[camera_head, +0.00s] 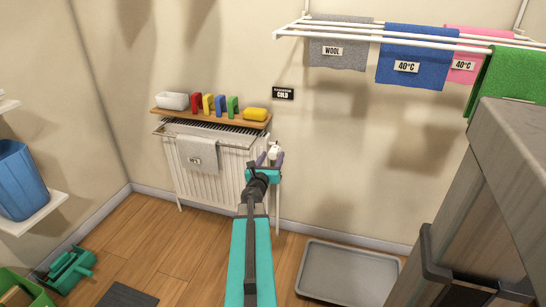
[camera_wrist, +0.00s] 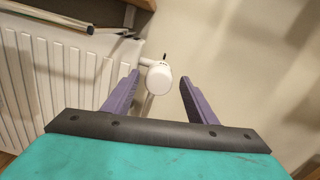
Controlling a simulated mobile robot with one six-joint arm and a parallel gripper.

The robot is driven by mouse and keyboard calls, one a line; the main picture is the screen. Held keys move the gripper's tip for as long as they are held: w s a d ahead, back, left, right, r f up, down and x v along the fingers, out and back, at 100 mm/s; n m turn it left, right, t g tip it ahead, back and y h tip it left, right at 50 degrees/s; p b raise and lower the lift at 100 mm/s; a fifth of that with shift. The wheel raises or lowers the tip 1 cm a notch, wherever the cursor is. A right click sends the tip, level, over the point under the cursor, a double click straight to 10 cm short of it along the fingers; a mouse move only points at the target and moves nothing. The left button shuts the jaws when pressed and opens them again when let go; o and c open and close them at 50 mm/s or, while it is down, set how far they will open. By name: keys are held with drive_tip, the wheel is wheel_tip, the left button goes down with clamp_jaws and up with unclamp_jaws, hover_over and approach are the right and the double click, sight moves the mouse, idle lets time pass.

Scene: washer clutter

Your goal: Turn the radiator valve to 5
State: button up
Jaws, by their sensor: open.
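The radiator valve (camera_wrist: 159,78) is a white round knob at the right end of the white radiator (camera_wrist: 62,78). In the wrist view its face points toward me, and small dark marks sit on its upper rim; I cannot read them. My gripper (camera_wrist: 157,88) is open, with one purple finger on each side of the knob and a gap visible to both. In the head view the valve (camera_head: 273,150) shows just beyond my gripper (camera_head: 270,158), partly hidden by it. The radiator (camera_head: 212,175) stands against the wall.
A grey towel (camera_head: 198,152) hangs on a rail at the radiator. A sign (camera_head: 283,93) reads COLD. A grey tray (camera_head: 345,275) lies on the floor at right.

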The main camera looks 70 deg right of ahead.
drive_tip(key=shift+w+d, duration=0.1)
drive_tip(key=shift+d, duration=0.75)
drive_tip(key=c, duration=1.1)
drive_tip(key=shift+o, duration=0.2)
